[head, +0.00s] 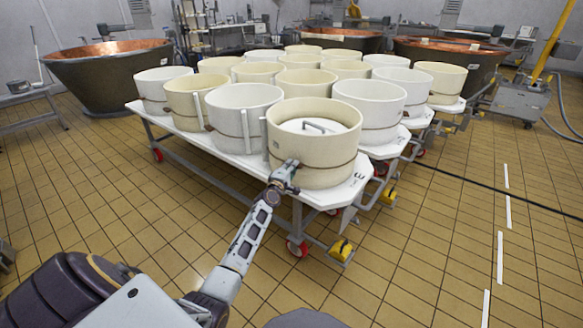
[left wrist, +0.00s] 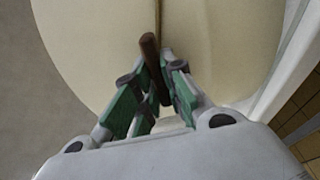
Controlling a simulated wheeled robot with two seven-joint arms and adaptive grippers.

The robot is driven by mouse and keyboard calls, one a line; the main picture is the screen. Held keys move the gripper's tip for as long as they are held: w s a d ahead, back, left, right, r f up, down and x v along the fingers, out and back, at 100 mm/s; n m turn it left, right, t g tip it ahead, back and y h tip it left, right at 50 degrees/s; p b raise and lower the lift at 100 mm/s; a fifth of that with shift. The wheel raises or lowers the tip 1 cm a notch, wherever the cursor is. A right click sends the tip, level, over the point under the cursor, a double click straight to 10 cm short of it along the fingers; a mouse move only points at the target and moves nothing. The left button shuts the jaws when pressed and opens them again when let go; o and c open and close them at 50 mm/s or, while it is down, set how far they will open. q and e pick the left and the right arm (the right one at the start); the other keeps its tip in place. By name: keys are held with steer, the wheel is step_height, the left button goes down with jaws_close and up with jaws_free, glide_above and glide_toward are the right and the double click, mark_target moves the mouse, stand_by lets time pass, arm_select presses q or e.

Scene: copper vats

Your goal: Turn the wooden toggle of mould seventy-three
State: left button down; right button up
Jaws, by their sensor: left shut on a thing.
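The nearest cream mould (head: 312,150) stands at the front corner of the white table, with a white lid and handle (head: 312,126) inside it. A dark band runs round its side; a small mark on its wall is too small to read. My left gripper (head: 285,172) is at the mould's near wall. In the left wrist view the brown wooden toggle (left wrist: 149,48) sits between the green-padded fingers of the left gripper (left wrist: 155,85), which are shut on it. The toggle is slightly tilted, against the cream wall (left wrist: 100,40). My right gripper is not in view.
Several other white and cream moulds (head: 243,118) stand close together behind and beside it on wheeled white tables (head: 228,152). Copper vats (head: 110,75) stand at the back.

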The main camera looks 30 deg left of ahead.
arm_select(q)
steer(key=c, duration=1.5)
jaws_free()
steer(key=shift+s, duration=0.1)
steer(key=s+d, duration=0.2)
steer(key=s, duration=0.9)
steer(key=shift+s, duration=0.35)
